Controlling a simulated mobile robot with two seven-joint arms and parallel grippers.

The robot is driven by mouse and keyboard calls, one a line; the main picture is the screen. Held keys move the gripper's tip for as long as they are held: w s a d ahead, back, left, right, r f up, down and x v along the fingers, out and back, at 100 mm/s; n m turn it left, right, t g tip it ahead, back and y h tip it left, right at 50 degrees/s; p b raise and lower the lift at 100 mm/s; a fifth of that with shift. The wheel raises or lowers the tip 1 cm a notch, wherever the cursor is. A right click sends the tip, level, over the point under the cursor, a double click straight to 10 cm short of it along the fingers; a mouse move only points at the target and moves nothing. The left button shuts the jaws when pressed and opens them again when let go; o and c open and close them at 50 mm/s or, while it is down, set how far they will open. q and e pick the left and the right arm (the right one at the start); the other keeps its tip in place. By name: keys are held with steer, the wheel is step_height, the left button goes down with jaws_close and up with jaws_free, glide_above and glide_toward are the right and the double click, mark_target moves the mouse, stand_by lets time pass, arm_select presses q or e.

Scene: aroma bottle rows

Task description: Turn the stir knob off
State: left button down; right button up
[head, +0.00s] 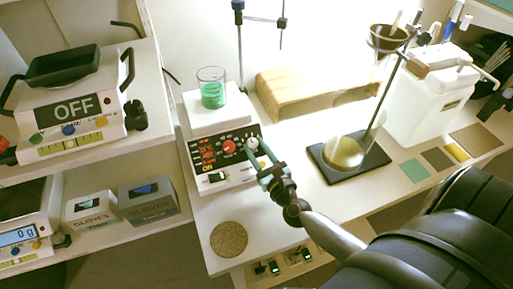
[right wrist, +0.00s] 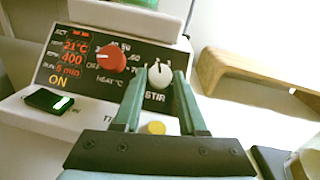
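The white stir knob (right wrist: 158,76) is on the dark panel of the hotplate stirrer (head: 215,112), above the label STIR. It also shows in the head view (head: 252,143). My right gripper (right wrist: 161,72) has its two green fingers on either side of the knob, with no clear gap to it. The knob's face shows between the fingertips. The panel display (right wrist: 72,58) reads 21°C, 400, 5 min and ON. My left gripper is not in view.
The red heat knob (right wrist: 111,57) is close left of my fingers. A beaker of green liquid (head: 213,88) stands on the stirrer's top plate. A wooden block (head: 310,88), a ring stand base (head: 375,160) and a cork disc (head: 229,239) are nearby.

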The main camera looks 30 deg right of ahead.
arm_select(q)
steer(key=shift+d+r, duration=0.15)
arm_select(e)
jaws_close()
